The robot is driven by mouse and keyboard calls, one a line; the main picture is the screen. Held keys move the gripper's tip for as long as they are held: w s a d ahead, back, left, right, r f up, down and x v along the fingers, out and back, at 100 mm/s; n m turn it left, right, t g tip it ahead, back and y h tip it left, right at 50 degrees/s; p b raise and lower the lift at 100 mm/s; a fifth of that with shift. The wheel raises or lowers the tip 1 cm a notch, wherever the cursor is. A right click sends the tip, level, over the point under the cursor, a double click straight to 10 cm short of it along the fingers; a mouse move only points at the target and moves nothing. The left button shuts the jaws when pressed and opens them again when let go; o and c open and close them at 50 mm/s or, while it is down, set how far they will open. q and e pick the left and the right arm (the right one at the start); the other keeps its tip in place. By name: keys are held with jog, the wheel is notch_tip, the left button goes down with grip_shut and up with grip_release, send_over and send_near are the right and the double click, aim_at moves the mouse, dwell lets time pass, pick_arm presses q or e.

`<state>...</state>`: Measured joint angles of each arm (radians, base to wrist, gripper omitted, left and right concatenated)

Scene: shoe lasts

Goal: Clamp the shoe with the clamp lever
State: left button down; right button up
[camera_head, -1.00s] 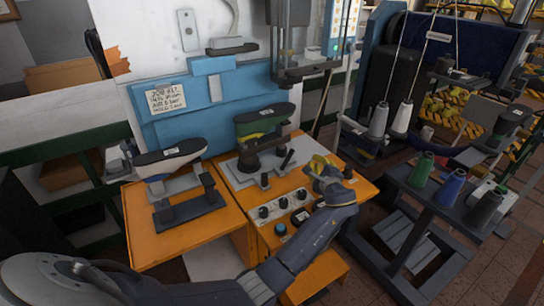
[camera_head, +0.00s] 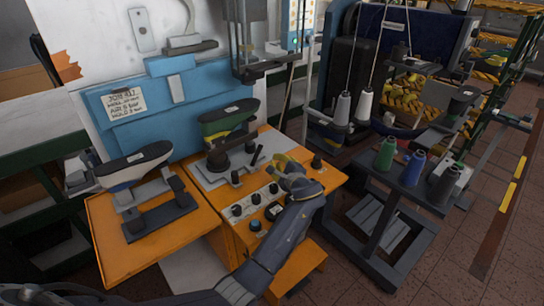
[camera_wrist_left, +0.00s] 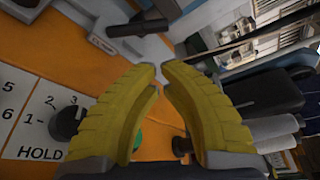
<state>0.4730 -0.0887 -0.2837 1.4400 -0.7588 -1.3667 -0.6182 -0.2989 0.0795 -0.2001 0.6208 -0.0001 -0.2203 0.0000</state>
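A dark-topped shoe last with green and yellow sides (camera_head: 229,120) stands on the grey plate of the orange machine. A short black lever (camera_head: 256,156) sticks up slantwise beside it; I take it for the clamp lever. A black lever-like bar (camera_wrist_left: 140,26) shows at the top of the left wrist view. My left gripper (camera_head: 282,162), with yellow fingers, is right of the slanted lever, above the orange top. In the left wrist view its fingertips (camera_wrist_left: 160,70) stand apart with nothing between them. My right gripper is out of view.
A control panel with several black knobs (camera_head: 237,210) lies below my left gripper. A second shoe last (camera_head: 134,166) stands on the left orange table. A black knob (camera_head: 316,162) is right of the gripper. A dark cart with thread spools (camera_head: 412,168) stands further right.

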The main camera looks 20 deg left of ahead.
aim_at(256, 155)
pick_arm(q)
jog(key=shift+x, duration=4.8)
jog(key=shift+s, duration=0.1)
jog(key=shift+r+n, duration=0.25)
jog(key=shift+n, duration=0.05)
